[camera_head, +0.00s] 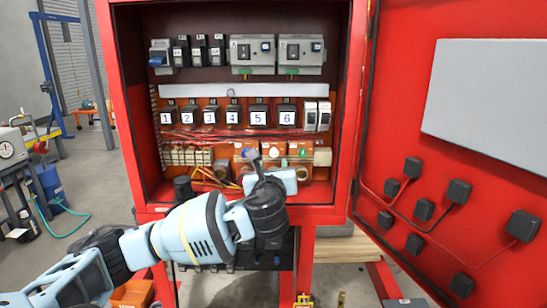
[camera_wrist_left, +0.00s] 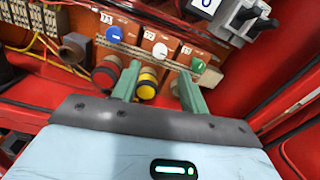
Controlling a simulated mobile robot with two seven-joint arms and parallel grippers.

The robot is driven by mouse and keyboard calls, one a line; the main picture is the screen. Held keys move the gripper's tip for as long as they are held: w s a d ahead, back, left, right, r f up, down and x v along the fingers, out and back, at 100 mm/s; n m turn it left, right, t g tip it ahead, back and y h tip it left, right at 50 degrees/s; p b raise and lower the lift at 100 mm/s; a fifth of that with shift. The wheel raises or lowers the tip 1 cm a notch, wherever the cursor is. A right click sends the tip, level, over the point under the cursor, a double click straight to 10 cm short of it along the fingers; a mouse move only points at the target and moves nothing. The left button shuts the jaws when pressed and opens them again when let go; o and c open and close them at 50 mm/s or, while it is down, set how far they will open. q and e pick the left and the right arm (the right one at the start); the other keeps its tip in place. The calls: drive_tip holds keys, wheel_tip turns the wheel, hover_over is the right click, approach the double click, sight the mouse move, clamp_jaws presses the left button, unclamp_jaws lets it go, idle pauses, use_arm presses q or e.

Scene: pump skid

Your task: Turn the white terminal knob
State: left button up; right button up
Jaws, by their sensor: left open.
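The white terminal knob (camera_wrist_left: 159,50) sits on an orange terminal block in the left wrist view, between a blue knob (camera_wrist_left: 114,34) and a green knob (camera_wrist_left: 198,65). My left gripper (camera_wrist_left: 160,72) is open, with one fingertip on each side of the white knob's line of sight. The fingers look empty, and I cannot tell that they touch the knob. In the head view, my left gripper (camera_head: 264,164) reaches into the lower part of the red cabinet and partly hides the terminal blocks. My right gripper is not in view.
The red cabinet (camera_head: 130,110) has a row of numbered breakers (camera_head: 233,115) above the terminals. Its open door (camera_head: 455,190) stands at the right. Yellow and black round parts (camera_wrist_left: 148,82) sit below the knobs. Cabinet walls closely border the gripper's right side.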

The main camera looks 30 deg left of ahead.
sight(274, 154)
use_arm(q)
drive_tip(key=shift+x, duration=3.7)
clamp_jaws()
